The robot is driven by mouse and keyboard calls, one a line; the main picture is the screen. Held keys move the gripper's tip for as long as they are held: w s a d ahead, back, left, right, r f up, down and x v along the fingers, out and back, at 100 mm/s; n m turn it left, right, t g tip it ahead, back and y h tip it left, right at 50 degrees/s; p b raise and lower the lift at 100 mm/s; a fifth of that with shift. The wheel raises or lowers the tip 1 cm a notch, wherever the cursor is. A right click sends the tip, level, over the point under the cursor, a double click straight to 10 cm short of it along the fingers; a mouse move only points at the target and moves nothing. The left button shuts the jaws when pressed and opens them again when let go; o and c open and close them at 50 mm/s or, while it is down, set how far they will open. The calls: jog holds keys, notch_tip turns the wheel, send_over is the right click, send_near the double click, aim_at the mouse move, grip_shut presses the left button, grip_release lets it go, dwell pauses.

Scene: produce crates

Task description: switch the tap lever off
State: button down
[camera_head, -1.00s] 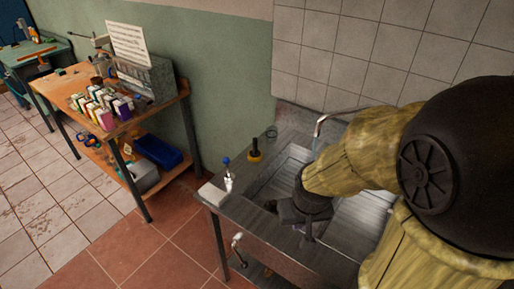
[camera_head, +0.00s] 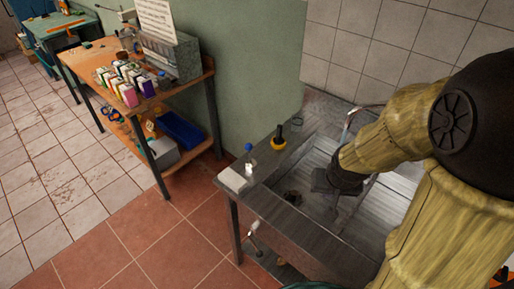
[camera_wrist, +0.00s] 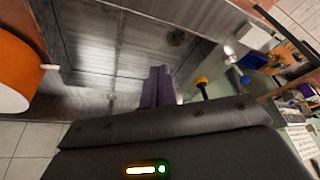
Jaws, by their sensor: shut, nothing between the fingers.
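A curved metal tap spout (camera_head: 352,116) rises at the back of the steel sink (camera_head: 262,202), partly hidden by my arm. A small fitting with a blue ball knob (camera_head: 249,148) stands at the sink's left edge. A pipe fitting with a pale knob (camera_head: 254,228) hangs under the front edge. I cannot tell which of these bears the tap lever. My gripper (camera_head: 334,212) hangs over the basin, apart from these fittings. In the wrist view its purple fingers (camera_wrist: 158,86) are shut and empty, pointing over the sink.
A yellow-based dark-handled object (camera_head: 278,144) and a white block (camera_head: 232,181) sit on the sink's left ledge. An orange cylinder (camera_wrist: 15,78) is at the wrist view's left. Red floor (camera_head: 165,235) in front is clear.

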jog(key=w+a+f+m+t+y+b, duration=0.2)
jog(key=w+a+f+m+t+y, duration=0.1)
jog(key=w, duration=0.5)
jog(key=w+a+f+m+t+y+b, duration=0.2)
jog(key=w+a+f+m+t+y, duration=0.1)
jog(key=w, duration=0.6)
jog(key=w+a+f+m+t+y+b, duration=0.3)
jog(key=w+a+f+y, duration=0.2)
jog(key=w+f, duration=0.3)
jog(key=shift+w+a+y, duration=0.15)
jog(key=shift+w+y, duration=0.2)
jog(key=shift+y, duration=0.55)
